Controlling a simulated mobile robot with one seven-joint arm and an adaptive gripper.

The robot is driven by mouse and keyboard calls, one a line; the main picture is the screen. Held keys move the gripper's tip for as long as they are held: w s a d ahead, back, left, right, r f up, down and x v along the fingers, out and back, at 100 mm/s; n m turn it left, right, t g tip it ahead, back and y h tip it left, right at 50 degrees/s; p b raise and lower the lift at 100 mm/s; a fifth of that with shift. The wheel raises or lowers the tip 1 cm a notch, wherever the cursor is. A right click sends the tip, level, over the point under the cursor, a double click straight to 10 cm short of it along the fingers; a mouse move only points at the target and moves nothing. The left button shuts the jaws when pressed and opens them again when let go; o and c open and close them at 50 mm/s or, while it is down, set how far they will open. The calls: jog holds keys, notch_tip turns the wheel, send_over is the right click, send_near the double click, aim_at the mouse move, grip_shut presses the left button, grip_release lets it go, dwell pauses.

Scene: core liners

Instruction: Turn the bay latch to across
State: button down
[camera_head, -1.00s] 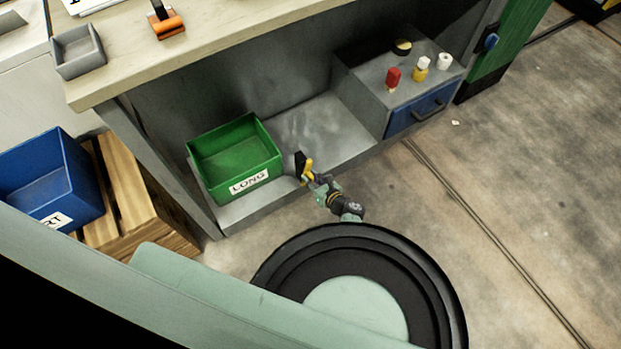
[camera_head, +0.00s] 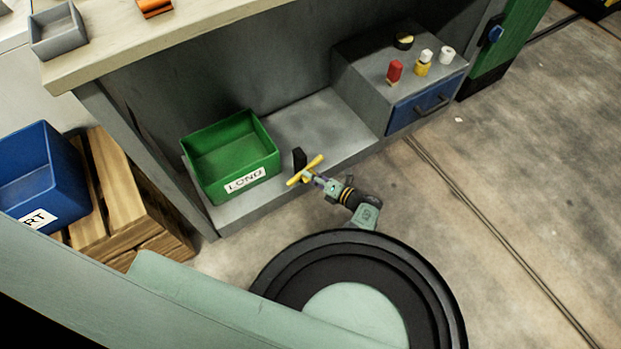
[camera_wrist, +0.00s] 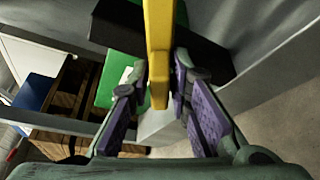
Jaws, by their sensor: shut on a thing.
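The bay latch is a yellow bar handle (camera_head: 309,167) in front of a black block (camera_head: 299,157), at the front edge of the low grey bay shelf. The bar slants from lower left to upper right, roughly along the shelf edge. My gripper (camera_head: 316,177) reaches it from the front. In the wrist view the yellow bar (camera_wrist: 160,45) runs down between the purple-padded fingers of my gripper (camera_wrist: 163,85), which are shut on it. The black block (camera_wrist: 205,52) crosses behind the bar. The latch's pivot is hidden.
A green bin marked LONG (camera_head: 230,158) stands on the shelf just left of the latch. A grey unit with a blue drawer (camera_head: 425,105) and several small items on top is to the right. Floor to the right is clear.

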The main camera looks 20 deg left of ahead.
jog(key=shift+w+m+y+b, duration=0.1)
jog(key=shift+m+y+b, duration=0.7)
jog(key=shift+m+b, duration=0.65)
jog(key=c, duration=1.6)
grip_release()
jog(key=v, duration=1.2)
